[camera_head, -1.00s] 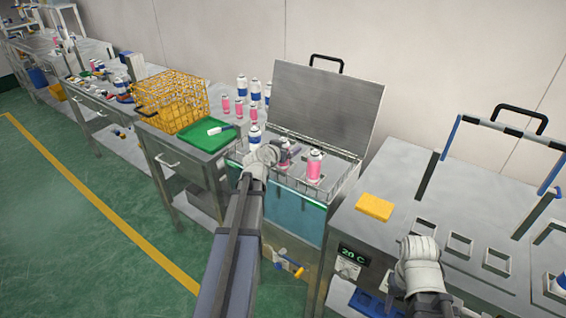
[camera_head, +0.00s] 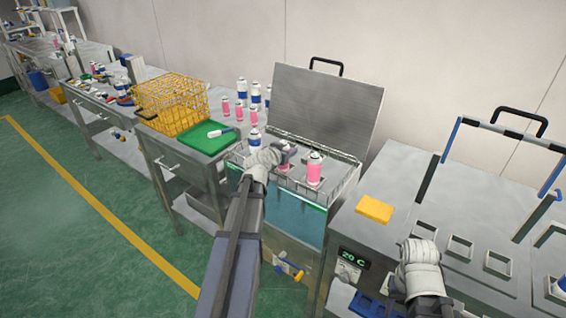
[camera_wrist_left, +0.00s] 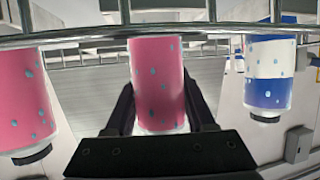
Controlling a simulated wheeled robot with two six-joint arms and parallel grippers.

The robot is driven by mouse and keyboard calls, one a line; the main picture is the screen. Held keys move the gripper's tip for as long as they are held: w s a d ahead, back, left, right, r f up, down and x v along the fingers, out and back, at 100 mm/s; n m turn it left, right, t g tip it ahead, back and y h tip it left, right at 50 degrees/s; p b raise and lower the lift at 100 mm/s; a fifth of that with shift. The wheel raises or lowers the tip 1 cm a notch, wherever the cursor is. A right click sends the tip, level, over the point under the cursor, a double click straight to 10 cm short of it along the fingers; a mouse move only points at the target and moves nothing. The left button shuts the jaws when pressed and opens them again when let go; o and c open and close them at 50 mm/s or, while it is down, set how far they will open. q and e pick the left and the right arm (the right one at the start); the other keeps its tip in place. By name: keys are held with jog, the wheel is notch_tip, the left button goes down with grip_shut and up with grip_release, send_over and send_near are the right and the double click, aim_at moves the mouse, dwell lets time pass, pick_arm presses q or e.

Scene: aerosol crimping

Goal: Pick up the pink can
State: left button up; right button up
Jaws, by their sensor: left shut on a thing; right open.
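A pink can (camera_wrist_left: 157,75) with water drops on it stands between the two dark fingers of my left gripper (camera_wrist_left: 160,100) in the left wrist view. The fingers are shut on its sides. In the head view my left gripper (camera_head: 284,156) is over the left part of the wire basket in the water bath (camera_head: 290,200), and it mostly hides the held can. Another pink can (camera_head: 314,169) stands to its right in the basket and also shows in the wrist view (camera_wrist_left: 25,95). My right gripper (camera_head: 418,268) is over the right-hand machine, its fingers poorly visible.
A blue and white can (camera_wrist_left: 268,75) is on the other side of the held can. A basket rail (camera_wrist_left: 90,36) crosses close by. The bath's raised lid (camera_head: 325,105) stands behind. A green tray (camera_head: 200,137) and yellow crate (camera_head: 170,98) are left, a yellow sponge (camera_head: 374,209) right.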

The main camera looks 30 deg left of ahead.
pick_arm(q)
grip_shut()
jog(key=shift+r, duration=0.1)
notch_tip(320, 180, up, 10)
jog(key=p, duration=1)
